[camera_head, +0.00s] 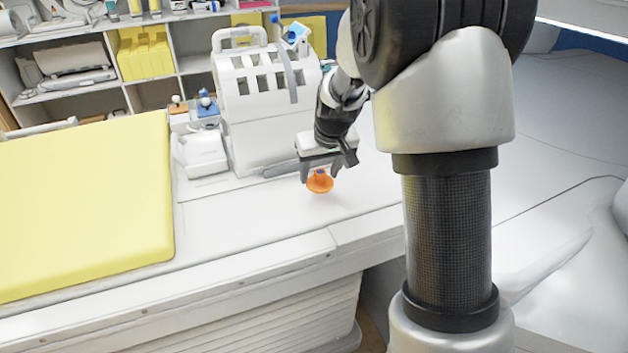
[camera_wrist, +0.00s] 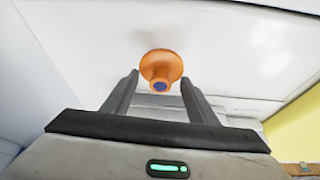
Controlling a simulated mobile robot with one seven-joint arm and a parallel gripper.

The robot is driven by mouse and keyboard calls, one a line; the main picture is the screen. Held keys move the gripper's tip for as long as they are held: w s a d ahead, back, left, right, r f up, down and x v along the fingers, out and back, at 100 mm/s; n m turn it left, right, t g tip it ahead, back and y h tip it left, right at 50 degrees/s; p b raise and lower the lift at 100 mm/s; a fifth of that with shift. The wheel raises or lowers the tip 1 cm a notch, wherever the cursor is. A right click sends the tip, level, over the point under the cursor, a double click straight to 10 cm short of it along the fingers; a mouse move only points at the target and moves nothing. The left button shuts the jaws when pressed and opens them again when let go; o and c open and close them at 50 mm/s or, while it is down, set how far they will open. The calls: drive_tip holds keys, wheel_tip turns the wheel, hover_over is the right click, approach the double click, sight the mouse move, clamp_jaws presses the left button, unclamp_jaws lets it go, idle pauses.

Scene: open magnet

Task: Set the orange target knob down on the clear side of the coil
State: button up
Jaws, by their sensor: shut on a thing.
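The orange target knob (camera_head: 320,184) has a wide round flange and a blue-marked end. It also shows in the wrist view (camera_wrist: 161,66), between the two fingertips. My gripper (camera_head: 319,173) points down and is shut on the knob, with the flange beyond the fingertips; the fingers show in the wrist view (camera_wrist: 161,84). The knob is low over the white table (camera_head: 250,219); I cannot tell whether it touches it. The coil (camera_head: 262,135), a white slotted housing with a handle, stands left of and behind my gripper, apart from the knob.
A yellow pad (camera_head: 80,205) covers the table's left. The table around the held knob is bare. Shelves (camera_head: 95,85) stand behind.

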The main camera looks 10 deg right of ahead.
sight(321, 183)
drive_tip(key=shift+f+b, duration=0.35)
drive_tip(key=shift+f, duration=1.85)
drive_tip(key=shift+f, duration=0.2)
drive_tip(key=o, duration=1.1)
drive_tip(key=shift+r, duration=0.1)
